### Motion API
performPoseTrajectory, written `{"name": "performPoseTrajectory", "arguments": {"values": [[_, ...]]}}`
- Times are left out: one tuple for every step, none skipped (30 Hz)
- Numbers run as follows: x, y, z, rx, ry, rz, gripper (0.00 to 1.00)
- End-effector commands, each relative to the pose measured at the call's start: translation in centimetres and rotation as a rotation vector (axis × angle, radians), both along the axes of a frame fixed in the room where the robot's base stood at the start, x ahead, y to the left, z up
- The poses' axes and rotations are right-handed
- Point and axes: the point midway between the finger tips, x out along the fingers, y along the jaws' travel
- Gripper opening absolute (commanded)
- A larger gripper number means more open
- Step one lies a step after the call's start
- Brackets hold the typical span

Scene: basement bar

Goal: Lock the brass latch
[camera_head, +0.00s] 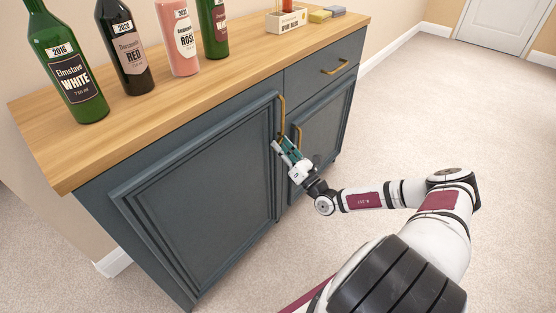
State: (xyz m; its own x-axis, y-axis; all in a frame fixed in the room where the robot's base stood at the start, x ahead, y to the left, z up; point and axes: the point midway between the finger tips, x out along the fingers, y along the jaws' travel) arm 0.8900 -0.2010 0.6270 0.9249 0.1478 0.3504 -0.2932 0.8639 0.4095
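I cannot make out a separate brass latch; the area at my gripper's fingertips is partly hidden. My gripper (282,146) is at the front of the blue-grey cabinet, where its left door (205,180) meets its right door (322,125). Its fingertips are just below the left door's upright brass handle (282,112) and left of the right door's brass handle (299,134). The gripper is small here, so I cannot tell whether it is open or shut, or whether it touches the cabinet.
Several wine bottles, including a green one (68,70), stand on the wooden top (150,100). A small crate (286,20) and sponges (320,15) are farther right. A drawer with a brass pull (335,67) is above the right door. The carpet (430,110) to the right is clear.

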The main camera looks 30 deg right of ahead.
Motion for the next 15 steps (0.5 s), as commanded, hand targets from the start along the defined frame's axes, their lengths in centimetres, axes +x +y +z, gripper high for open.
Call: {"name": "performPoseTrajectory", "arguments": {"values": [[0.05, -0.04, -0.44, -0.038, -0.013, 0.001, 0.30], [0.05, -0.05, -0.47, -0.062, -0.021, 0.000, 0.30], [0.06, -0.06, -0.48, -0.091, -0.030, 0.001, 0.30], [0.07, -0.06, -0.47, -0.114, -0.038, 0.001, 0.30], [0.06, -0.08, -0.45, -0.135, -0.046, 0.000, 0.30], [0.07, -0.07, -0.42, -0.165, -0.057, 0.001, 0.30], [0.06, -0.07, -0.42, -0.185, -0.063, 0.001, 0.30], [0.06, -0.07, -0.46, -0.206, -0.069, 0.001, 0.30], [0.03, -0.07, -0.49, -0.234, -0.079, 0.001, 0.30], [0.05, -0.09, -0.49, -0.254, -0.085, 0.001, 0.30], [0.06, -0.12, -0.47, -0.274, -0.092, 0.000, 0.30], [0.05, -0.11, -0.45, -0.301, -0.102, 0.000, 0.30], [0.06, -0.11, -0.46, -0.320, -0.108, 0.001, 0.30], [0.06, -0.11, -0.50, -0.340, -0.114, 0.001, 0.30], [0.03, -0.11, -0.50, -0.366, -0.122, 0.001, 0.30]]}}
